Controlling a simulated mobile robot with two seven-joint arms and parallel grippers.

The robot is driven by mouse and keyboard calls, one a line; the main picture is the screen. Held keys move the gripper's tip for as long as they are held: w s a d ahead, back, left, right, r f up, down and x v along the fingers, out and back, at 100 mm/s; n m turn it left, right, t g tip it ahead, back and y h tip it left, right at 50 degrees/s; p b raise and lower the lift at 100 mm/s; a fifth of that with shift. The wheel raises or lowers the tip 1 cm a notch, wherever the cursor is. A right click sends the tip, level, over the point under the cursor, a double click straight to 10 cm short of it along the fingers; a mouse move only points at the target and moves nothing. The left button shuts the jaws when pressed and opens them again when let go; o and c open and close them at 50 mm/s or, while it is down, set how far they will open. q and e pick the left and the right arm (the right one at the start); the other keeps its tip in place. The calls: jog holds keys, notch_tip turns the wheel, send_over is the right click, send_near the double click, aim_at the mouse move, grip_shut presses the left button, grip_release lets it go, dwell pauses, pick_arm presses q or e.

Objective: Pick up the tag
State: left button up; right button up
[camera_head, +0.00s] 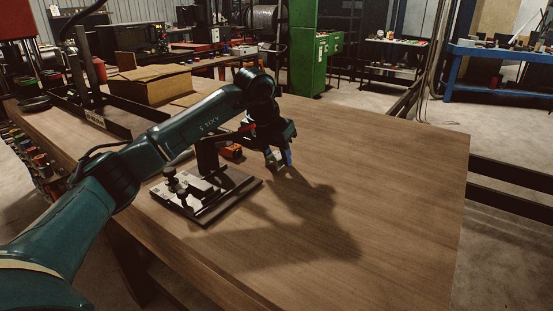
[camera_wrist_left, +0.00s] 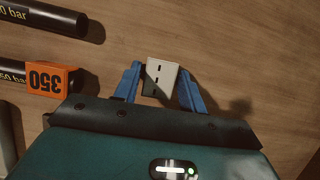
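The tag looks like a small pale block with dark marks (camera_wrist_left: 162,74), seen in the left wrist view. My left gripper (camera_wrist_left: 159,68) has its blue fingertips on either side of it, apart, with a slim gap at the left finger. Contact at the right finger is unclear. In the head view my left gripper (camera_head: 279,158) points down, low over the tabletop, its fingers parted. My right gripper is not in view.
An orange block marked 350 (camera_wrist_left: 50,80) sits on a black hose, with another black hose (camera_wrist_left: 40,17) beyond. A dark fixture plate (camera_head: 233,184) stands left of the gripper on the wooden table (camera_head: 400,190). A cardboard box (camera_head: 150,85) lies behind. The table's right side is clear.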

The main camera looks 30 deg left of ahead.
pick_arm(q)
jog(key=c, duration=0.6)
jog(key=shift+r, duration=0.1)
